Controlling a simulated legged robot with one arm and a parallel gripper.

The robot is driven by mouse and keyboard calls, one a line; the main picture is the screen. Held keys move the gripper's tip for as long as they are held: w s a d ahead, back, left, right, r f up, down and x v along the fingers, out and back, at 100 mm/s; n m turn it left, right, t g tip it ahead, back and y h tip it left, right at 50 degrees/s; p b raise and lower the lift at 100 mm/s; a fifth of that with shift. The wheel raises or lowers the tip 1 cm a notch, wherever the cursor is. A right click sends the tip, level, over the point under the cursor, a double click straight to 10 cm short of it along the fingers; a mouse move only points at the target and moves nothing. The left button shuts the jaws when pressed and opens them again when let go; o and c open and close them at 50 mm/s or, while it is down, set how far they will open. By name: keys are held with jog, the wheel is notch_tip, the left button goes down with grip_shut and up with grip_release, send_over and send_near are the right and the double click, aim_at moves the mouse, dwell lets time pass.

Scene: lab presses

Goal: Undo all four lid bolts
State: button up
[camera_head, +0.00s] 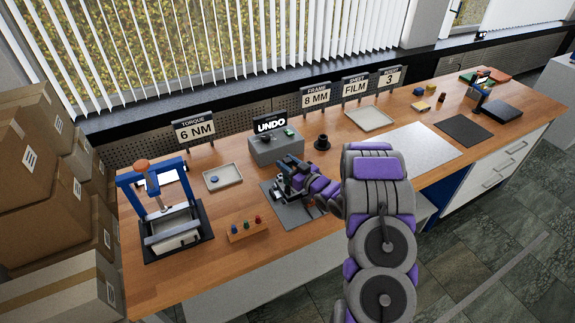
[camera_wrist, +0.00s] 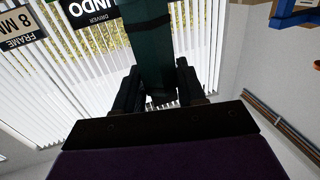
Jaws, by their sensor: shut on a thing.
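My gripper (camera_head: 287,180) is over a dark mat (camera_head: 274,193) near the middle of the bench. In the wrist view my gripper (camera_wrist: 158,98) is shut on a dark green tool (camera_wrist: 153,45), which stands out between the fingers. It looks like a driver; its tip is not visible. A grey plate (camera_head: 296,213) lies on the mat, partly hidden by my gripper and arm. I cannot make out any lid bolts there. A grey box (camera_head: 273,149) with an "UNDO" sign (camera_head: 270,124) stands just behind the mat.
A blue press (camera_head: 128,200) stands at the left. A small tray (camera_head: 222,177) and a wooden strip (camera_head: 247,230) with coloured pegs lie between it and the mat. A black round part (camera_head: 322,143) stands behind my arm. A white sheet (camera_head: 422,145) lies to the right.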

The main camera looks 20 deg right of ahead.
jog(key=shift+r+p, duration=0.45)
jog(key=shift+r, duration=0.85)
jog(key=shift+w+d+b, duration=0.1)
jog(key=shift+d+b, duration=0.05)
jog(key=shift+b, duration=1.4)
jog(key=shift+d+r+b, duration=0.1)
jog(key=shift+b, duration=0.5)
jog(key=shift+d+r+b, duration=0.1)
jog(key=shift+r+b, duration=0.35)
jog(key=shift+b, duration=0.45)
jog(key=shift+r, duration=0.1)
jog(key=shift+r+p, duration=0.1)
jog(key=shift+p, duration=0.2)
